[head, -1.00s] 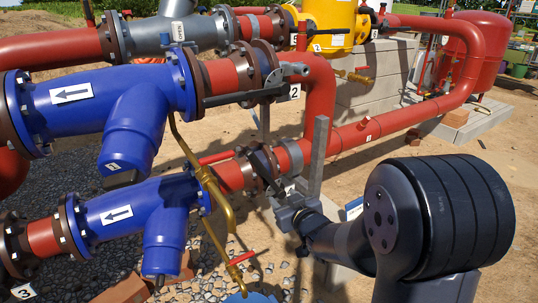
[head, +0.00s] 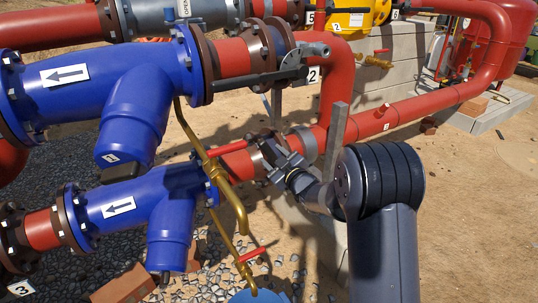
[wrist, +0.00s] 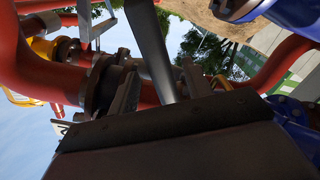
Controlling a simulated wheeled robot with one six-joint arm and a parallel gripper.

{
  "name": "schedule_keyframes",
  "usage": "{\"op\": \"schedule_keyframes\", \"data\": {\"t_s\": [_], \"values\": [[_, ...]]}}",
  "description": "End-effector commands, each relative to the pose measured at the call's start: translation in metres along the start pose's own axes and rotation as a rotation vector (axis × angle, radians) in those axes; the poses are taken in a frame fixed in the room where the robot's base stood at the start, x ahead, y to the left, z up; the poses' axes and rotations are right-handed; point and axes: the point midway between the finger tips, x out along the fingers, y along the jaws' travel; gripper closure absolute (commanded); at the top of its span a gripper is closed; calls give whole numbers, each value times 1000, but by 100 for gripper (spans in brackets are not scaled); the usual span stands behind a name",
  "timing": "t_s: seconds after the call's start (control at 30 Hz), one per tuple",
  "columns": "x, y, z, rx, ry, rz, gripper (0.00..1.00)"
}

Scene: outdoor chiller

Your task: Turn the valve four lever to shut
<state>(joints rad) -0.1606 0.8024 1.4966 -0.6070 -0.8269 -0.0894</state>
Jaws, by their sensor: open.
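The valve on the lower red pipe, right of the lower blue strainer (head: 120,206), has dark flanges (head: 259,160). My gripper (head: 283,165) is in front of this valve and hides much of it, including any number tag. In the wrist view my gripper (wrist: 158,88) is open, with one finger on each side of a dark grey lever bar (wrist: 148,42). The bar runs between the fingers and down behind the gripper body. I cannot tell whether either finger touches it. The lever is mostly hidden in the head view.
Valve two's lever (head: 248,79) lies along the upper pipe. A grey upright post (head: 337,135) stands just right of my gripper. A brass pipe (head: 222,185) with red handles hangs left of it. Open sandy ground (head: 470,220) lies to the right.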

Motion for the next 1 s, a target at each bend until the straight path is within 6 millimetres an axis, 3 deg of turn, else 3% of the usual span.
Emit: {"op": "schedule_keyframes", "data": {"t_s": [0.23,0.63,1.0], "values": [[26,0,0,0,0,0,53],[31,0,0,1,-1,0,53],[30,0,0,1,-1,0,83]]}}
